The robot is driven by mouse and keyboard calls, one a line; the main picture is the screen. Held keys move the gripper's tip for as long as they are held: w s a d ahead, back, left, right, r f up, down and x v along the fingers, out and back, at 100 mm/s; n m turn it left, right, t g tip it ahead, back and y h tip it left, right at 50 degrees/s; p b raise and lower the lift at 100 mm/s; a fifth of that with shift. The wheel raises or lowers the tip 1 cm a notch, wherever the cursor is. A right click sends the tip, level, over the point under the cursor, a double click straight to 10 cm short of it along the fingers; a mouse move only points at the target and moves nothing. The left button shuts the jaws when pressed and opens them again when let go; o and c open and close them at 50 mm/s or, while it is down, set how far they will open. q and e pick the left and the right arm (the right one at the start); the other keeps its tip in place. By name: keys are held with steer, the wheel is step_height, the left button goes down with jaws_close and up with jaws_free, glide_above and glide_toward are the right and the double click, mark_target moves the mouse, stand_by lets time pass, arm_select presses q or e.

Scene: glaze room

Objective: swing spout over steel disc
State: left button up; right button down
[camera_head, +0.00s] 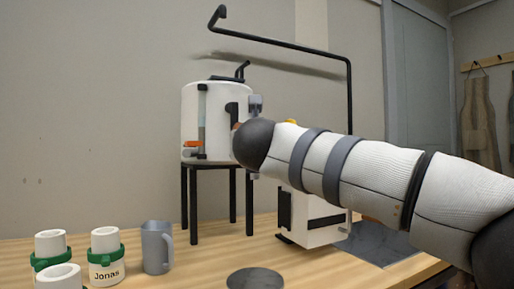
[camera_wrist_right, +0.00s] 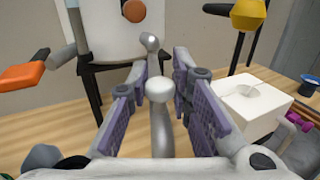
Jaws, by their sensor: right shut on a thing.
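A white tank (camera_head: 218,122) stands on a black frame at the back of the table. A grey metal spout (camera_wrist_right: 161,125) with a pale rounded knob lies between the two purple finger pads of my right gripper (camera_wrist_right: 159,92) in the right wrist view. My right gripper is shut on it. A second rounded grey end shows just beyond, in front of the tank. In the head view my right arm hides most of the gripper and the spout. The steel disc (camera_head: 255,280) lies flat on the table at the front, below and apart from my gripper. My left gripper is not in view.
A grey mug (camera_head: 155,248) and several white cups with green bands, one labelled Jonas (camera_head: 106,268), stand left of the disc. A white box (camera_head: 312,228) stands at right behind it. A black bent pipe (camera_head: 285,43) rises above the tank.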

steer(key=shift+a, duration=0.1)
steer(key=c, duration=1.5)
jaws_free()
steer(key=shift+a, duration=0.1)
steer(key=shift+o, duration=0.2)
steer(key=shift+s, duration=0.1)
steer(key=s+d, duration=0.2)
steer(key=s, duration=0.9)
steer(key=shift+s, duration=0.35)
steer(key=shift+r, duration=0.1)
